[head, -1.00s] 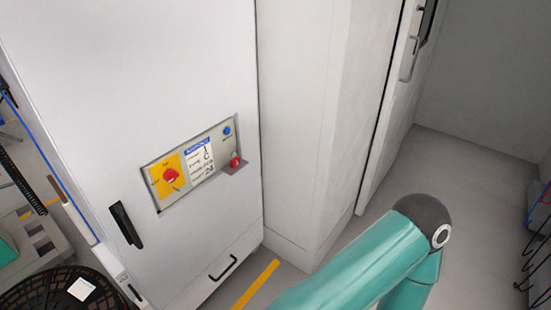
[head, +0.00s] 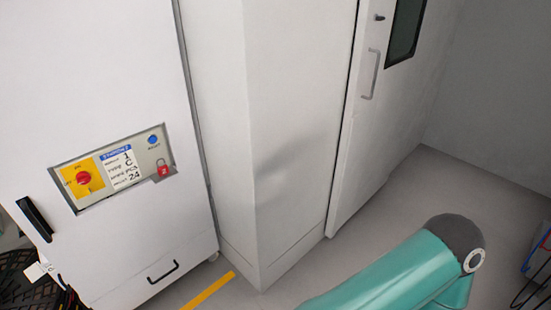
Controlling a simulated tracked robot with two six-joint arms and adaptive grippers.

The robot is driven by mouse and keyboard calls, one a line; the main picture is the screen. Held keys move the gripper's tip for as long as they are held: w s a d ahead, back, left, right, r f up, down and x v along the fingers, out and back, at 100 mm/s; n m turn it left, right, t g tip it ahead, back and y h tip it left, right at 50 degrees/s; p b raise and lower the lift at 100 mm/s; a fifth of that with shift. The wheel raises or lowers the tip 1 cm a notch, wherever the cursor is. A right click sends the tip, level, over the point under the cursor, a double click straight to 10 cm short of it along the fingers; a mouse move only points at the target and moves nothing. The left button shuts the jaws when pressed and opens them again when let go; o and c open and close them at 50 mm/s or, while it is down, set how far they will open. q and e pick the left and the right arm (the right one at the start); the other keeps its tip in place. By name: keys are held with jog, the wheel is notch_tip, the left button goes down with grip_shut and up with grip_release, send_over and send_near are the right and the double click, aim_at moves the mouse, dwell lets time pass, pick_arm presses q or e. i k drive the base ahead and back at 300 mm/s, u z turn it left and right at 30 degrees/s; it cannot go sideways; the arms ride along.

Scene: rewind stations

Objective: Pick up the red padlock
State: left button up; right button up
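The red padlock (head: 163,168) is small and sits at the lower right corner of the control panel (head: 125,193) on the white cabinet, below a blue button (head: 153,139). It appears to rest on a small grey ledge there. A red rotary switch on a yellow plate (head: 84,178) is at the panel's left, with a label card (head: 119,166) between. A teal link of my arm comes in at the bottom right, well apart from the padlock. Neither of my grippers is in view.
The white cabinet (head: 90,70) has a black handle (head: 34,218) and a lower drawer handle (head: 163,273). A white column (head: 290,130) stands right of it, then a door (head: 385,110). A dark basket (head: 20,280) is at bottom left.

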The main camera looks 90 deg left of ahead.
aim_at(163, 170)
jog(key=z, duration=0.6)
jog(key=i, duration=0.2)
jog(key=u, duration=2.85)
jog(key=i, duration=0.25)
jog(key=u, duration=1.9)
jog(key=k, duration=0.55)
jog(key=u, duration=0.45)
jog(key=i, duration=1.6)
jog(key=z, duration=0.45)
